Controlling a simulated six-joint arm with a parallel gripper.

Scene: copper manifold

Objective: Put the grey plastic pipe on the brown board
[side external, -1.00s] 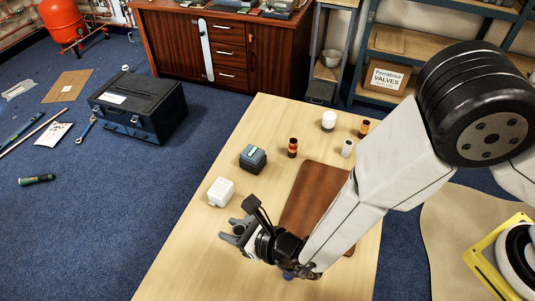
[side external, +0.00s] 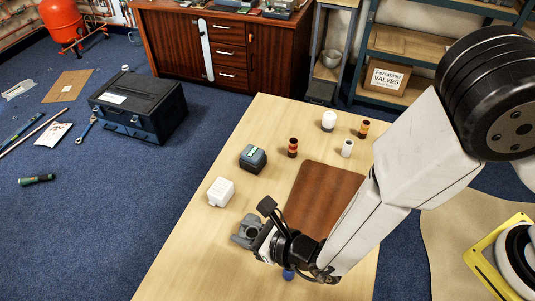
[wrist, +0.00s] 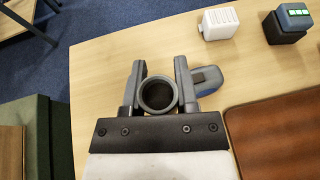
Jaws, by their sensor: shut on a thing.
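My gripper (side external: 252,234) is low over the near left part of the table in the side view. In the wrist view its two fingers (wrist: 160,72) stand on either side of the grey plastic pipe (wrist: 158,96), shut on it, with its round open end facing the camera. A rounded grey-blue shape (wrist: 208,78) shows just right of the right finger; I cannot tell if it belongs to the pipe. The brown board (side external: 325,190) lies flat to the right of my gripper, partly hidden by my arm; its corner is in the wrist view (wrist: 280,130). The pipe is off the board.
A red-black cylinder (side external: 292,147), white cylinders (side external: 328,121) and a red-yellow one (side external: 364,129) stand beyond. A small blue thing (side external: 288,273) is under my wrist.

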